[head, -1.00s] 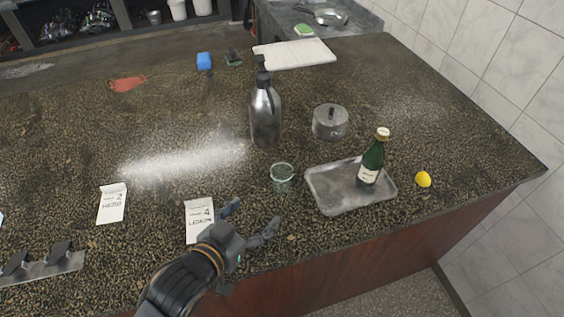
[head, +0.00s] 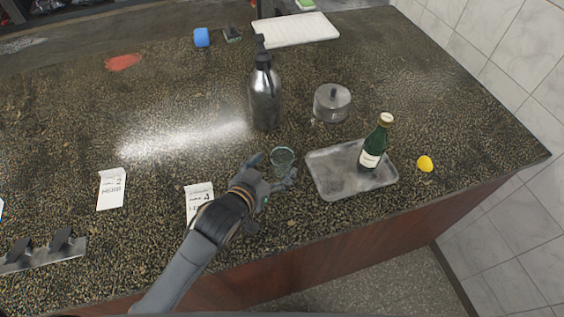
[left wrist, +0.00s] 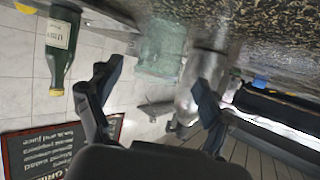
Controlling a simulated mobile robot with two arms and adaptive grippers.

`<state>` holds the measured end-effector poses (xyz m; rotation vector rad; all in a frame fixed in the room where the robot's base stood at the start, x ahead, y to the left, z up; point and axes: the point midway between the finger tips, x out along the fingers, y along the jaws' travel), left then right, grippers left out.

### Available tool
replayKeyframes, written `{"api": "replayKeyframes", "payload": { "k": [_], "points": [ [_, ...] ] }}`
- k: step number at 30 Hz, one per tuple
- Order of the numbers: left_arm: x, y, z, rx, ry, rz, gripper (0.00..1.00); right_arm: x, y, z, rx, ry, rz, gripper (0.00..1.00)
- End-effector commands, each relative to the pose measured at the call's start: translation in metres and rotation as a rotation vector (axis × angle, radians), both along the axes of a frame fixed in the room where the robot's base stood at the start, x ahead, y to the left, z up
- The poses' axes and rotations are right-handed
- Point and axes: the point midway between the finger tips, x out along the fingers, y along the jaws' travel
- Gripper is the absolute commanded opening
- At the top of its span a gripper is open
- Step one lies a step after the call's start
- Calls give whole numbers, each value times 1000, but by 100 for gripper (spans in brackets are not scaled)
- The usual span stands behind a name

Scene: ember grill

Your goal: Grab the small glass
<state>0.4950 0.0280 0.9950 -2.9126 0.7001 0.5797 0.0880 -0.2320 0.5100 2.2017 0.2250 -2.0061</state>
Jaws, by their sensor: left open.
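The small glass (head: 282,158) is clear and stands upright on the dark speckled counter, left of the metal tray. My left gripper (head: 273,172) is open at the near side of the glass, with a finger on either side of its lower part in the head view. In the left wrist view, which is upside down, the glass (left wrist: 163,50) shows ahead between the two spread fingers (left wrist: 158,85). I cannot tell whether the fingers touch it. My right gripper is not in view.
The metal tray (head: 325,179) with a green bottle (head: 376,143) stands close right of the glass. A steel siphon bottle (head: 265,97) and a lidded pot (head: 332,102) stand behind. A lemon (head: 425,164) lies right. Paper tickets (head: 111,188) lie left.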

Motion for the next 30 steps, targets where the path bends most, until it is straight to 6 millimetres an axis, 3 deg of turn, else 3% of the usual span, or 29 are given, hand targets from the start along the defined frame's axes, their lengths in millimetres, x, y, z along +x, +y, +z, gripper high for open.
{"api": "replayKeyframes", "payload": {
  "k": [3,9,20,30],
  "points": [
    [12,-7,-1,2,0,1,80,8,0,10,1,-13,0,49],
    [32,-18,-12,2,0,1,80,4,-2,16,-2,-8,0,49],
    [38,-21,-17,1,0,0,80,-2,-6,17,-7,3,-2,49],
    [37,-21,-17,0,1,0,18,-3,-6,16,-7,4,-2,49]
  ]
}}
